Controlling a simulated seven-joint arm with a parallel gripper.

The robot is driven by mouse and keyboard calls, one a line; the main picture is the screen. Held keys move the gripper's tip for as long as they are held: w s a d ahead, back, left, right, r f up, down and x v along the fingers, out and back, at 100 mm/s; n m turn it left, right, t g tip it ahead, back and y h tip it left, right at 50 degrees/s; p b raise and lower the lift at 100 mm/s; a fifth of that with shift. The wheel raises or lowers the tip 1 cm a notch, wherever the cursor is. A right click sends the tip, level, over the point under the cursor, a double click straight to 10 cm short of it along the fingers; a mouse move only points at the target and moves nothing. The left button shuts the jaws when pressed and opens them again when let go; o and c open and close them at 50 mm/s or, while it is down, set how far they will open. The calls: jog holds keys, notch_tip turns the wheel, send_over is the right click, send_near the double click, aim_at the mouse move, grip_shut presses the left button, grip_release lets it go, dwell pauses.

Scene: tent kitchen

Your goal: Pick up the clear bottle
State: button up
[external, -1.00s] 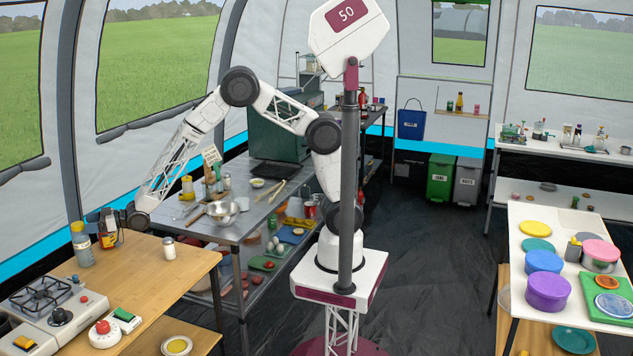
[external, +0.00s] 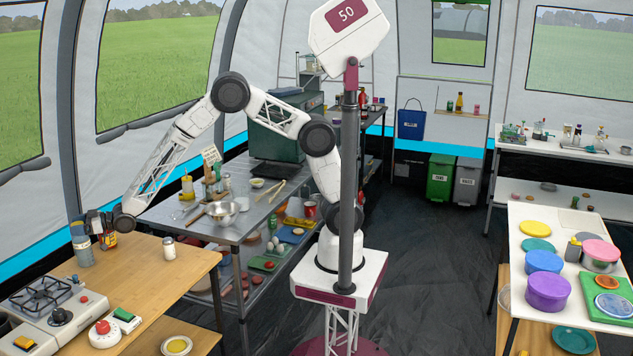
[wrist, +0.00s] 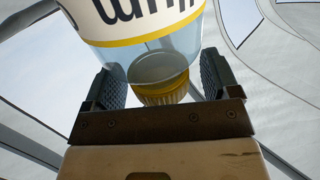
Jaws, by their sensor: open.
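The clear bottle (external: 83,251) stands upright near the far left edge of the wooden table, its lower body visible in the external view. My gripper (external: 90,224) is level with its top, fingers reaching toward it from the right and partly hiding its upper part. In the wrist view the clear bottle (wrist: 180,55), with a white and yellow label and a yellow cap, fills the space between the two open fingers of my gripper (wrist: 162,80). Whether the fingers touch it I cannot tell.
A dark brown bottle (external: 109,240) stands close by on the right, under my wrist. A white-capped shaker (external: 169,250) is farther right. The mid-table (external: 135,272) is clear.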

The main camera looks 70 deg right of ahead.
dwell(0.3)
jog(key=c, duration=1.3)
jog(key=shift+r, duration=0.1)
jog(key=shift+r, duration=1.4)
jog(key=shift+s+d+r, duration=0.1)
jog(key=shift+r, duration=0.25)
jog(key=v, duration=0.5)
jog(key=s+a+r+v, duration=0.1)
jog(key=v, duration=0.4)
jog(key=s+a+v, duration=0.1)
jog(key=v, duration=0.4)
jog(key=shift+s+r, duration=0.2)
jog(key=shift+s, duration=0.05)
